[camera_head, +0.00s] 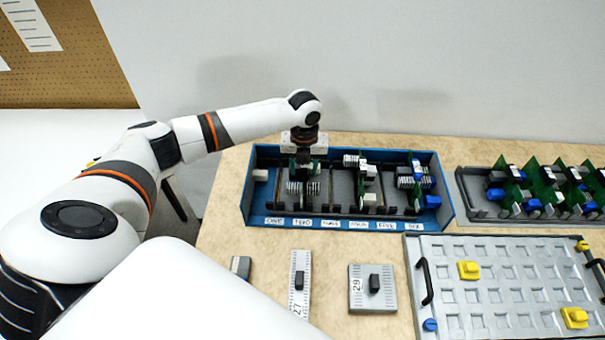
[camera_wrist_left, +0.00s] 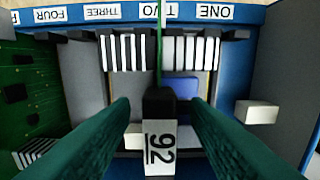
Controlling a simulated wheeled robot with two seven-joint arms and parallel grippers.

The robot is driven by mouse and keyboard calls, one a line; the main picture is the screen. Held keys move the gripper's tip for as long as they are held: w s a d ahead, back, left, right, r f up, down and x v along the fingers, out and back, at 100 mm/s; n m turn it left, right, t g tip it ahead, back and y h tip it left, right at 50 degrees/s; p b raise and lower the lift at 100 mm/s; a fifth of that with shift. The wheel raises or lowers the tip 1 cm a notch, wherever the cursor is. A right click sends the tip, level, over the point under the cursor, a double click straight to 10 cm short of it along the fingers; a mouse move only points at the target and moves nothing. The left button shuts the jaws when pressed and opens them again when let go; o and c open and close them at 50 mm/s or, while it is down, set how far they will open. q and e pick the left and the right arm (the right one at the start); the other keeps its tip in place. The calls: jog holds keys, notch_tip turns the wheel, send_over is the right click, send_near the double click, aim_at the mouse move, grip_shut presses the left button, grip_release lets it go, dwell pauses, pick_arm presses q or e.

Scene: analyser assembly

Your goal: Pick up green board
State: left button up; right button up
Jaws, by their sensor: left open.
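A green board (camera_wrist_left: 159,45) stands upright in the blue tray (camera_head: 437,200), by the label TWO. In the left wrist view it is seen nearly edge-on, with white-finned parts on both sides. A black block (camera_wrist_left: 158,103) and a white tag (camera_wrist_left: 159,148) marked with digits are at its near, upper edge. My left gripper (camera_head: 304,160) is above the tray's left part, pointing down. Its green fingers are open on either side of the black block, apart from it. The gripper's tips are hard to make out in the head view. My right gripper is not in view.
More green boards stand in the tray, one (camera_wrist_left: 22,95) at the wrist view's left. A grey rack of boards (camera_head: 480,212) is at the right. A grey panel (camera_head: 500,245) with yellow knobs and loose grey plates (camera_head: 372,300) lie in front.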

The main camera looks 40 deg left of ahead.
pick_arm(q)
jog(key=shift+c, duration=0.3)
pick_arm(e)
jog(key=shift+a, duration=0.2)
pick_arm(q)
grip_shut()
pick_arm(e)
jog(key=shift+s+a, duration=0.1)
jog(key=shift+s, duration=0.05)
pick_arm(q)
jog(key=shift+r, duration=0.15)
